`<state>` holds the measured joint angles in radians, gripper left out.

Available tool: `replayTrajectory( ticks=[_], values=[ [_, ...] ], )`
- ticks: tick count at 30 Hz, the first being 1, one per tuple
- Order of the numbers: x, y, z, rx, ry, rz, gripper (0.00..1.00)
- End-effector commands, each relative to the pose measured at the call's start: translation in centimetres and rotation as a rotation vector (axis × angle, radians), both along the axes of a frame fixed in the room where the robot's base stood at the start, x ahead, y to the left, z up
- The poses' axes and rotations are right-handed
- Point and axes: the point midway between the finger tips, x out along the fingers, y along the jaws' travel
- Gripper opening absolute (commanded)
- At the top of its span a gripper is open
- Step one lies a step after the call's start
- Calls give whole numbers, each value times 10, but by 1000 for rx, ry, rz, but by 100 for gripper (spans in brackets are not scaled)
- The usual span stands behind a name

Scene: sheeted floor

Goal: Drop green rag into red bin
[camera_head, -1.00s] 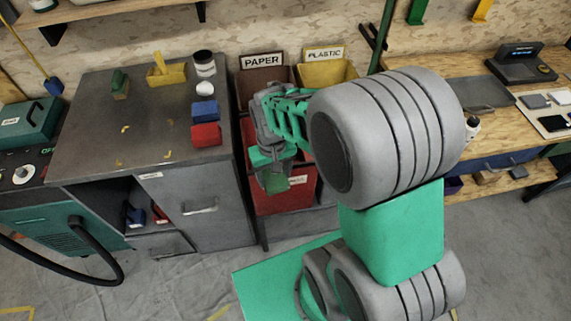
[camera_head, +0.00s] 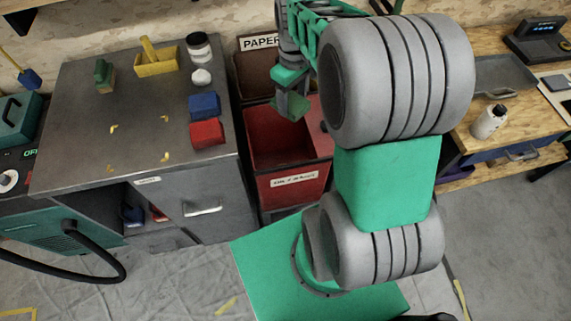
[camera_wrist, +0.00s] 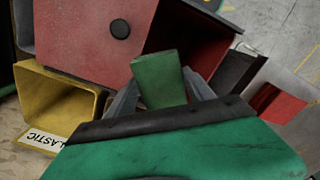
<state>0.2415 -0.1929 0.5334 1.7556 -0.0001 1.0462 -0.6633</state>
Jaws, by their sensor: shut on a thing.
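My gripper (camera_head: 291,100) is shut on the green rag (camera_head: 290,107), a small folded green piece. In the head view it is held above the open red bin (camera_head: 296,187), over the bin's back part. In the wrist view the green rag (camera_wrist: 160,79) sits between my two grey fingers (camera_wrist: 163,95), with the red bin (camera_wrist: 88,40) beyond it. The bin has a white label on its front, and the part of its inside that shows looks empty. My arm hides the bin's right side.
A brown bin marked PAPER (camera_head: 262,72) stands behind the red bin. A yellow bin (camera_wrist: 55,103) shows in the wrist view.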

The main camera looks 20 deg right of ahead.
Motion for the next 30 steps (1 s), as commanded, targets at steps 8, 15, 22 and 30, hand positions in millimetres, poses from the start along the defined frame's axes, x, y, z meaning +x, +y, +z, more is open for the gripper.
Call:
replayTrajectory(
  ticks=[8, 15, 22, 30],
  values=[
    [0, 0, -43, 0, 0, -1, 23],
    [0, 0, -45, 0, -1, -2, 23],
    [0, 0, -45, -1, -1, -2, 74],
    [0, 0, -45, -1, -1, -2, 86]
  ],
)
